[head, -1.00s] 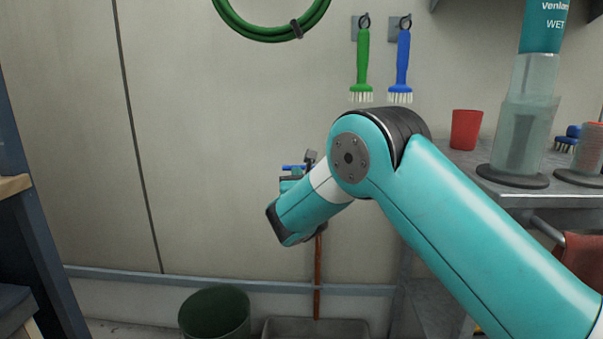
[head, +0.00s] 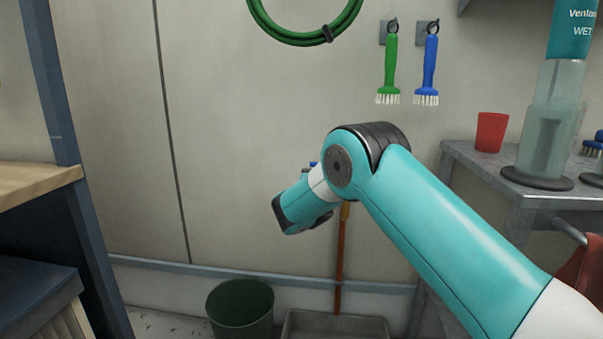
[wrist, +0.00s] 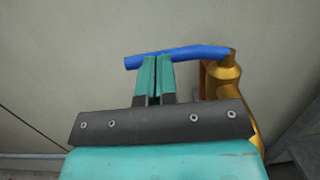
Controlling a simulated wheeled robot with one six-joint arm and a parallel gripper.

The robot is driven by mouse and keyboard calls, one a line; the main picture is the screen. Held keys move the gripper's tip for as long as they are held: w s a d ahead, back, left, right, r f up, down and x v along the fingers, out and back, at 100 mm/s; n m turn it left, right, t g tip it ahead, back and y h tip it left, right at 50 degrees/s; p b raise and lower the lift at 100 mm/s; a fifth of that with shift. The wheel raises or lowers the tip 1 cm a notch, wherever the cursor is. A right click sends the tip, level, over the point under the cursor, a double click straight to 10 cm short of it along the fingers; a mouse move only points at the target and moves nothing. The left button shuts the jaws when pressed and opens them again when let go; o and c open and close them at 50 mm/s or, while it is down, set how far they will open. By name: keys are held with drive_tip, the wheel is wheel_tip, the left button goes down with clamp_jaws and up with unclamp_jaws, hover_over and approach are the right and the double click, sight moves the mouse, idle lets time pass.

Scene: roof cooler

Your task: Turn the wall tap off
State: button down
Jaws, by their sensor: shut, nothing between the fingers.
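The wall tap has a brass body (wrist: 230,85) and a blue lever handle (wrist: 178,55), which lies nearly level and reaches left from the body in the wrist view. My gripper (wrist: 152,62) is shut and empty. Its teal fingertips overlap the lower edge of the handle, left of the brass body; I cannot tell whether they touch it. In the head view my arm hides most of the tap and the fingers. Only a small blue bit of the handle (head: 313,164) shows above the arm, with the copper-coloured pipe (head: 340,260) below.
A dark green bucket (head: 240,310) and a grey basin (head: 335,325) stand below the tap. A metal table (head: 470,155) with a red cup (head: 491,132) is at right. A blue-framed shelf (head: 60,100) is at left. Hanging brushes (head: 390,65) are above.

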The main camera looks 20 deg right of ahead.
idle(0.4)
drive_tip(key=s+a+f+m+g+y+b, duration=0.25)
drive_tip(key=s+m, duration=0.25)
drive_tip(key=s, duration=0.3)
drive_tip(key=s+a+f+m+g+y+b, duration=0.2)
drive_tip(key=s+f+m+g, duration=0.15)
drive_tip(key=s+m, duration=0.35)
drive_tip(key=s+a+f+m+g+y+b, duration=0.2)
drive_tip(key=s+m+g+b, duration=0.15)
drive_tip(key=s, duration=0.55)
drive_tip(key=s+a+r+m+g+y+p, duration=0.1)
drive_tip(key=s+a+m+g+y, duration=0.2)
drive_tip(key=s, duration=0.6)
drive_tip(key=s+a+m+g+y, duration=0.2)
drive_tip(key=s+a, duration=0.2)
drive_tip(key=s, duration=0.5)
drive_tip(key=s+a+r+m+g+y+p, duration=0.1)
drive_tip(key=s+a+m+g+y, duration=0.2)
drive_tip(key=s, duration=0.6)
wheel_tip(320, 180, up, 38)
drive_tip(key=p, duration=3.7)
drive_tip(key=shift+a+h+p, duration=0.35)
drive_tip(key=shift+a+h, duration=0.1)
